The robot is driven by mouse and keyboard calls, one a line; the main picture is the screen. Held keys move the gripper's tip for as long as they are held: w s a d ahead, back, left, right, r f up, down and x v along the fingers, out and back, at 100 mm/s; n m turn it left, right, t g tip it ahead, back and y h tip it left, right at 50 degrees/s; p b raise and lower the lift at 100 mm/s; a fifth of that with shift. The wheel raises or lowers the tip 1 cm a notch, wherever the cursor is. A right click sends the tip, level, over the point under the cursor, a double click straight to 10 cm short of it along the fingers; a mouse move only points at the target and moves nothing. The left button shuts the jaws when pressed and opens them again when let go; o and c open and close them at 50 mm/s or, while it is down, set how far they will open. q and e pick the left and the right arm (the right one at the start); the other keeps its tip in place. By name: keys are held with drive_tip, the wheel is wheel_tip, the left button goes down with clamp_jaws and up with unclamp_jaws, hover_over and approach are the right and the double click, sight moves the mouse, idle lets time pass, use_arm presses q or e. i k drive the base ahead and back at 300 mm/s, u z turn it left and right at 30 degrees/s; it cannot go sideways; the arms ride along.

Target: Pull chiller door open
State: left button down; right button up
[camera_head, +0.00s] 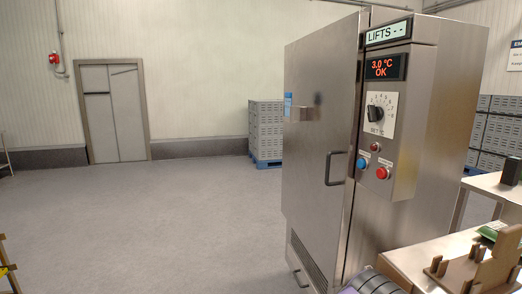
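The chiller (420,175) is a tall stainless steel cabinet right of centre. Its door (312,185) is a flat steel panel facing left and toward me. The door looks shut against the cabinet, with no clear gap in view. A dark upright bar handle (335,168) is on the door near its right edge. Neither of my grippers shows in the head view, and nothing is seen touching the handle.
A control box (392,120) reading 3.0 °C OK, with a dial and buttons, juts out right of the door. A steel bench (420,262) with a wooden fixture (480,268) stands at the lower right. Stacked grey crates (266,130) stand behind. The floor (160,220) left of the chiller is clear.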

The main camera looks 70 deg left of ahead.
sight(324, 71)
drive_tip(key=u, duration=1.35)
drive_tip(key=k, duration=1.15)
drive_tip(key=u, duration=0.5)
drive_tip(key=i, duration=1.05)
drive_tip(key=z, duration=0.5)
drive_tip(key=i, duration=0.85)
drive_tip(key=z, duration=0.9)
